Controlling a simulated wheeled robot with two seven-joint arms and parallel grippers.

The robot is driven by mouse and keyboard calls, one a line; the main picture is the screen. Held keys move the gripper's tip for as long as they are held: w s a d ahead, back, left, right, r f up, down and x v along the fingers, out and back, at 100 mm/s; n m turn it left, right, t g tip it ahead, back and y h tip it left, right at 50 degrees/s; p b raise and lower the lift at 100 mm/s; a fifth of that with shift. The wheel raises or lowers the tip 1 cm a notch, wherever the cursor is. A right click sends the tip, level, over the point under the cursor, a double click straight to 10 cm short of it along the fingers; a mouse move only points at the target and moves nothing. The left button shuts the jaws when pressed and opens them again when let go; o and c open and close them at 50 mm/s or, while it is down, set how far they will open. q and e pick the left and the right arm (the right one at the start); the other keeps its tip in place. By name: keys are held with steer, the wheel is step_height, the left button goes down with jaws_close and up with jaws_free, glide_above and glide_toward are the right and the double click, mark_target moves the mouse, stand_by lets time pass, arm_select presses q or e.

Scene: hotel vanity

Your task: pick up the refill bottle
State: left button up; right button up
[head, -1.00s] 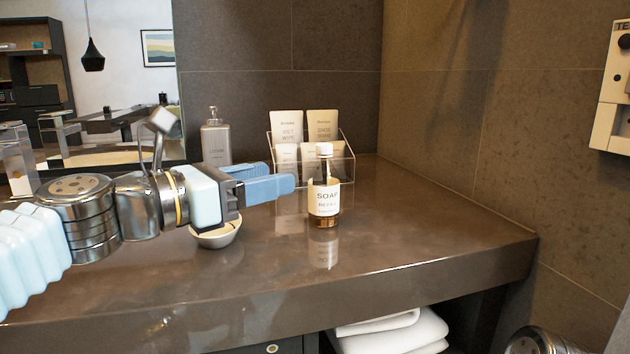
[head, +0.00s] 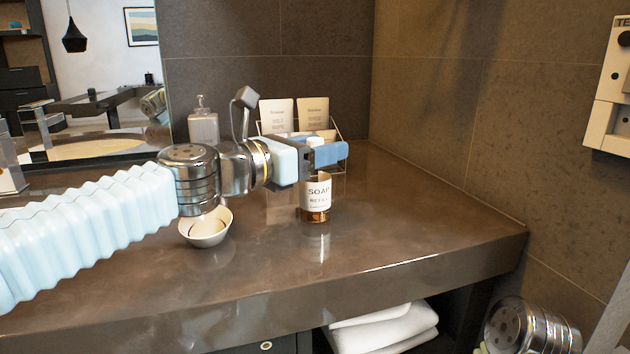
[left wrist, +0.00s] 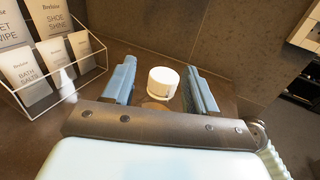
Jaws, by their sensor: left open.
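The refill bottle (head: 318,199) stands upright on the brown counter, amber with a white "SOAP REFILL" label and a white cap. My left gripper (head: 330,153) is at the height of its neck and hides part of its upper body in the head view. In the left wrist view, the bottle's white cap (left wrist: 163,82) lies between the two blue fingers of the left gripper (left wrist: 161,86). The fingers are open, with a gap on each side of the cap. The lower bottle is mostly hidden there by the gripper body.
A wire rack of sachets (head: 279,115) stands behind the bottle, near the wall. A grey soap dispenser (head: 203,127) and a white bowl (head: 206,228) with soap are to the left. The counter right of the bottle is clear. Folded towels (head: 385,329) lie below.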

arm_select(q)
steer(key=shift+w+d, duration=0.3)
steer(key=shift+d, duration=0.15)
jaws_close()
